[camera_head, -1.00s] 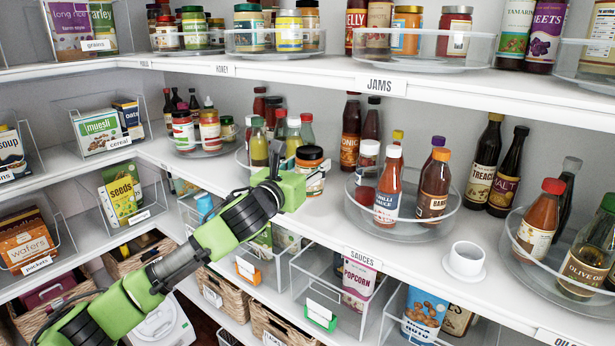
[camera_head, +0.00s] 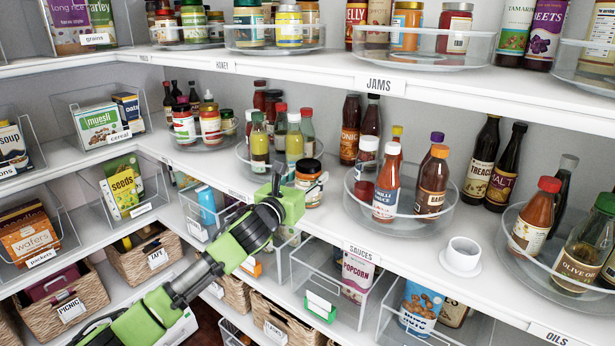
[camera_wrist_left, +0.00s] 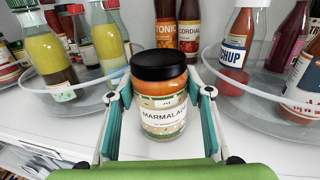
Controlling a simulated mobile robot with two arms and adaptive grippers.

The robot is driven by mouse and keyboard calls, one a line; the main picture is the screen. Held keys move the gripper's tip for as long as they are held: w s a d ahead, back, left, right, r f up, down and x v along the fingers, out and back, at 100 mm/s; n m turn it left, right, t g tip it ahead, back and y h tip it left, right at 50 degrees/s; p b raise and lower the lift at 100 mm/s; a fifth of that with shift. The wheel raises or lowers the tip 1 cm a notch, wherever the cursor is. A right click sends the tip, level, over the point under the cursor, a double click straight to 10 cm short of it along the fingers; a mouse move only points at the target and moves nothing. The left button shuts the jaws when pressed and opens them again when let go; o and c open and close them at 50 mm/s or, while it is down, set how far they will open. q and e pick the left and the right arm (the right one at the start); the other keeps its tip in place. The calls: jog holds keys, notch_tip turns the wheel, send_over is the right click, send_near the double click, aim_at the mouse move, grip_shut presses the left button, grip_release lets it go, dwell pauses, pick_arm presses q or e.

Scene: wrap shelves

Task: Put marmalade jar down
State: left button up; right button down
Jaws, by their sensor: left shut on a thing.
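The marmalade jar (camera_head: 309,186) has a black lid, orange contents and a pale label. It is upright at the middle shelf, in the gap between two clear turntables. My left gripper (camera_head: 299,180) is shut on the jar, its fingers on either side. In the left wrist view the jar (camera_wrist_left: 160,110) faces me with its label readable, between the teal fingers (camera_wrist_left: 160,92). Its base looks at or very near the shelf surface; I cannot tell whether it touches. My right gripper is not in view.
The left turntable (camera_head: 243,160) holds several oil-like bottles; the right turntable (camera_head: 400,222) holds sauce bottles. Tall bottles (camera_head: 350,130) stand behind the jar. A white cup (camera_head: 463,253) stands further right. The shelf's front edge and "SAUCES" label (camera_head: 362,252) lie in front.

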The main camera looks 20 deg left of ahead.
pick_arm(q)
jog(key=o, duration=1.6)
jog(key=shift+r, duration=0.1)
jog(key=shift+s+a+b, duration=0.15)
jog(key=shift+s+b, duration=0.15)
jog(key=shift+s, duration=0.4)
jog(key=shift+s+a+b, duration=0.25)
jog(key=shift+s+b, duration=0.25)
jog(key=shift+s, duration=1.25)
jog(key=shift+s+a+b, duration=0.25)
jog(key=shift+s+b, duration=0.3)
jog(key=shift+s, duration=1.25)
jog(key=shift+s+a+b, duration=0.25)
jog(key=shift+s+b, duration=0.25)
jog(key=shift+s, duration=1.25)
